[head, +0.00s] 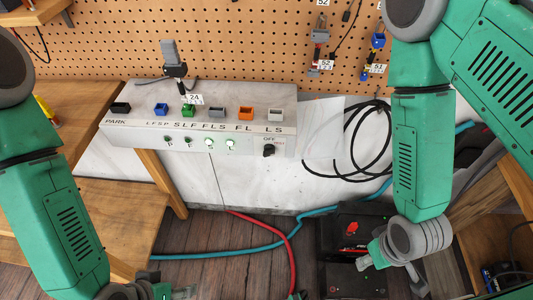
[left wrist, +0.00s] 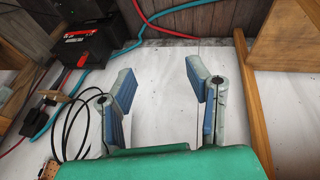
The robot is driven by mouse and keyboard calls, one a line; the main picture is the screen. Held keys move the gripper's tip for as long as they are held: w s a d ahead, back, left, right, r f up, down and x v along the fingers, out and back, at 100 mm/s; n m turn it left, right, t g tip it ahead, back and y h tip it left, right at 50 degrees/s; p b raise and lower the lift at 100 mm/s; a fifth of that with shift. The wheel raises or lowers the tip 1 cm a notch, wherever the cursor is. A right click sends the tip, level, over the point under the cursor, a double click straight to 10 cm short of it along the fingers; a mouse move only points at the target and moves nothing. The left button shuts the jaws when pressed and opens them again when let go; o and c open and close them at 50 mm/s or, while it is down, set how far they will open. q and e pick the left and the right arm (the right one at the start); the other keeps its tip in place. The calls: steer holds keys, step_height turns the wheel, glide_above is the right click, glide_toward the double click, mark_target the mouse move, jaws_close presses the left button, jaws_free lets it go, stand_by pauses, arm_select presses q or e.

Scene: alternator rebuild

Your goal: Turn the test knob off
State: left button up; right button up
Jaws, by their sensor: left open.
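The black test knob (head: 268,151) is on the right end of the front face of the pale test panel (head: 245,148). An OFF label is just above it, with small red lettering beside that. Its pointing direction is too small to tell. My left gripper (head: 175,293) is at the bottom edge of the head view, mostly cut off, below and left of the panel and apart from the knob. In the left wrist view my left gripper (left wrist: 160,72) is open and empty; the knob does not show there. My right gripper (head: 388,270) is low on the right, in front of the black battery, its jaws unclear.
A battery (head: 350,230) and red and blue hoses (head: 225,252) are below. A wooden bench (head: 100,220) is on the left.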

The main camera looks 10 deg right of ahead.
arm_select(q)
steer(key=w+d+r+t+h, duration=0.2)
steer(key=d+r, duration=0.1)
steer(key=d, duration=0.3)
steer(key=w+d+r+t+h, duration=0.1)
steer(key=w+d+r+t, duration=0.1)
steer(key=d+r, duration=0.35)
steer(key=n+t, duration=0.3)
steer(key=t, duration=0.3)
glide_toward(268, 155)
steer(key=shift+g, duration=0.3)
steer(key=x, duration=0.4)
steer(key=b+x, duration=0.1)
steer(key=x, duration=0.4)
steer(key=shift+w+r, duration=0.15)
steer(key=shift+r, duration=0.05)
steer(key=shift+c, duration=0.4)
jaws_close()
